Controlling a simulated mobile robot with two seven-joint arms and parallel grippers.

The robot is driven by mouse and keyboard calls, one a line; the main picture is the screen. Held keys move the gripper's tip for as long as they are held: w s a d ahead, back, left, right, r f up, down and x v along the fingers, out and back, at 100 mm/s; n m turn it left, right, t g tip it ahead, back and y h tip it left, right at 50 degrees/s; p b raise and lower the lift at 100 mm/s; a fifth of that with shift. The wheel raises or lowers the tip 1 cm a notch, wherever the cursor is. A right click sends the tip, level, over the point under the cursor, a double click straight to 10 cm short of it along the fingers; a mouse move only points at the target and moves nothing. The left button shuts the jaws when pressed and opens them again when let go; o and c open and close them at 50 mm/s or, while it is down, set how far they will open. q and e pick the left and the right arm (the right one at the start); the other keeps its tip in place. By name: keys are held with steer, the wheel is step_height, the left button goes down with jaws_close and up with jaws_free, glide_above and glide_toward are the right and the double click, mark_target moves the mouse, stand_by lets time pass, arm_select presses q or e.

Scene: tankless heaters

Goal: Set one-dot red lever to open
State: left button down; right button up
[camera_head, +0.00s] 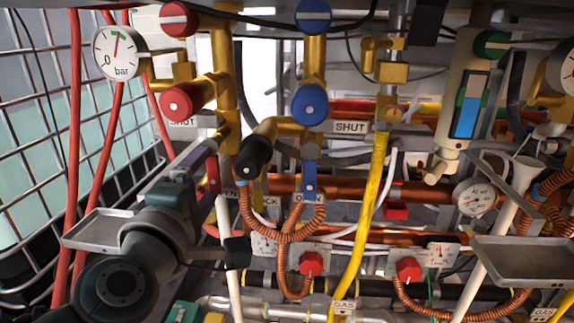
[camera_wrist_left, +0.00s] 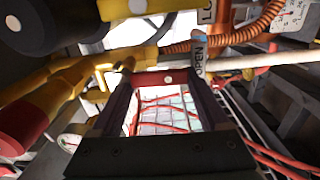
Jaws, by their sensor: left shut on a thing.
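The red lever (camera_wrist_left: 152,79) shows one white dot and lies between the two dark fingers of my left gripper (camera_wrist_left: 162,80) in the left wrist view. The gripper is shut on it. In the head view my left gripper (camera_head: 208,150) reaches in from the left and partly hides the red lever (camera_head: 213,173). The visible part of the lever points down near an OPEN label (camera_head: 228,193). A SHUT label (camera_head: 182,124) is above, partly covered. My right gripper is not in view.
A blue lever (camera_head: 309,176) points down at another OPEN label to the right. Red knobs (camera_head: 176,103), a blue knob (camera_head: 309,104) and a black-capped yellow pipe (camera_head: 254,156) crowd the gripper. A wire cage (camera_head: 40,150) stands at the left.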

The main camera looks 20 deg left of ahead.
arm_select(q)
jaws_free()
steer(key=shift+s, duration=0.1)
steer(key=v, duration=0.9)
steer(key=shift+s, duration=0.4)
